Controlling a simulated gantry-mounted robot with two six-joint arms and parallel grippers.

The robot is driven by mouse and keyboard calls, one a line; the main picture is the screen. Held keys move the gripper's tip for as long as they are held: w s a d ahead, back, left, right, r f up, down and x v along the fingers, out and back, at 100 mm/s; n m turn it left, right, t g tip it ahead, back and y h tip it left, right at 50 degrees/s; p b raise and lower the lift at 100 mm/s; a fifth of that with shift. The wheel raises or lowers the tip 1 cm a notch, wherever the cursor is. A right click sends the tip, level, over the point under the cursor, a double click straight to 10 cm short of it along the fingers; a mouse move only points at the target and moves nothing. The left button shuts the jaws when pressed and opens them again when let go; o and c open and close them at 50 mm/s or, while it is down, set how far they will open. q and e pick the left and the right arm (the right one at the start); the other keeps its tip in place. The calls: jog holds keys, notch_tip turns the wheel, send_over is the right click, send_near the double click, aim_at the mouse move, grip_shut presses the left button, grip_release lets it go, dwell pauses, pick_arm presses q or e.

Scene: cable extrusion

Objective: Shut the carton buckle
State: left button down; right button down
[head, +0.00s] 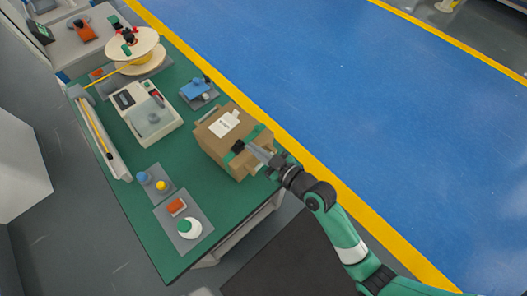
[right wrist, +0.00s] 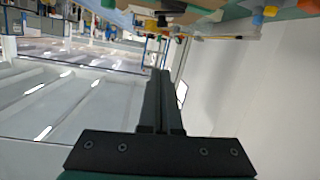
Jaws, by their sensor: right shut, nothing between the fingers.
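The brown carton (head: 211,142) stands on the green table, with a white label (head: 224,124) on its top. A green strap runs over the carton, and a small black piece that looks like the buckle (head: 238,146) sits at its near edge. Whether the buckle is open or closed is too small to tell. My right gripper (head: 254,150) is shut and empty, its tips close beside the black piece; I cannot tell if they touch. In the right wrist view its fingers (right wrist: 160,80) are together. My left gripper is not in view.
A grey-white device (head: 146,110), a blue part on a grey mat (head: 198,91) and a cable spool (head: 132,48) stand on the table (head: 115,165). Mats with small coloured parts and a white-green bottle (head: 189,228) lie at the near end. Blue floor is open to the right.

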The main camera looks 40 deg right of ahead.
jog(key=v, duration=0.4)
jog(key=shift+a+r, duration=0.1)
dwell(0.4)
